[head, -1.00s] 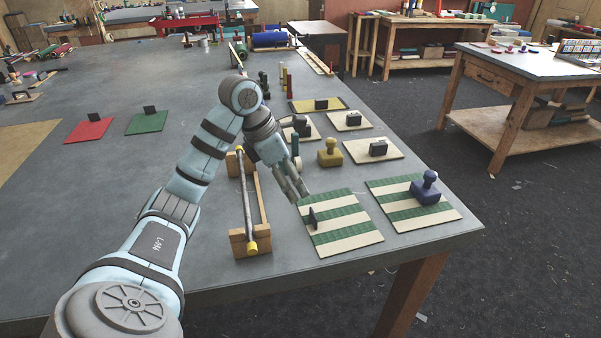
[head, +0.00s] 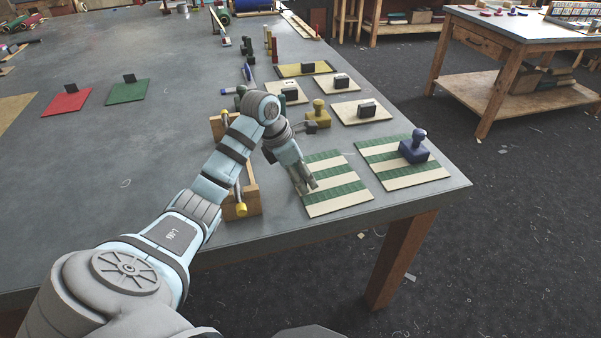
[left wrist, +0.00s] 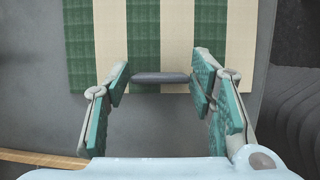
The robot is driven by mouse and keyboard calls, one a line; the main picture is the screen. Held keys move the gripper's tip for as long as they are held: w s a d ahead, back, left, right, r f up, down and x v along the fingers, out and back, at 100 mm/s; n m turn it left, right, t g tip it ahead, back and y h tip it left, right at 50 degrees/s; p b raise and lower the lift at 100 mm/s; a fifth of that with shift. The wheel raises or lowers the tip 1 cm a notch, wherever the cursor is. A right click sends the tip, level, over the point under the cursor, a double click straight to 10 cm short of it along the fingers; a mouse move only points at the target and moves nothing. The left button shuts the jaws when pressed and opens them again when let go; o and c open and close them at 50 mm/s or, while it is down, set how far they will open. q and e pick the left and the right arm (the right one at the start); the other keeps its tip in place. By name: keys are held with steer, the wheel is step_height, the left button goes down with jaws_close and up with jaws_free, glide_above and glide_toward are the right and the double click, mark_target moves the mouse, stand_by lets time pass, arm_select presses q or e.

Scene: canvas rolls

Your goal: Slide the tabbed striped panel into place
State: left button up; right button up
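The tabbed striped panel (head: 340,188) lies flat near the table's front right corner, with green and cream stripes. Its dark upright tab (left wrist: 160,78) shows in the left wrist view near the panel's near edge; in the head view my fingers hide it. My left gripper (head: 306,186) is low over that edge. In the left wrist view its fingers (left wrist: 159,88) stand apart, one on each side of the tab, with the tab's ends close to them. I cannot tell whether they touch. A second striped panel (head: 434,175) lies to the right, apart by a narrow gap. My right gripper is not in view.
A blue knobbed block (head: 414,149) sits on the second panel. A wooden frame with a yellow-ended bar (head: 241,208) stands just left of my gripper. A yellow knobbed block (head: 318,117) and tabbed cream panels (head: 361,112) lie behind.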

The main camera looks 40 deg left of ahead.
mark_target(322, 174)
arm_select(q)
steer(key=c, duration=0.7)
steer(key=shift+m, duration=0.4)
steer(key=shift+c, duration=0.2)
steer(key=shift+w, duration=0.1)
steer(key=shift+w+d+b, duration=0.25)
steer(key=shift+w+b, duration=0.05)
steer(key=shift+w, duration=0.95)
steer(key=shift+w+d+b, duration=0.2)
steer(key=shift+w+b, duration=0.1)
steer(key=shift+w, duration=0.95)
steer(key=o, duration=1.3)
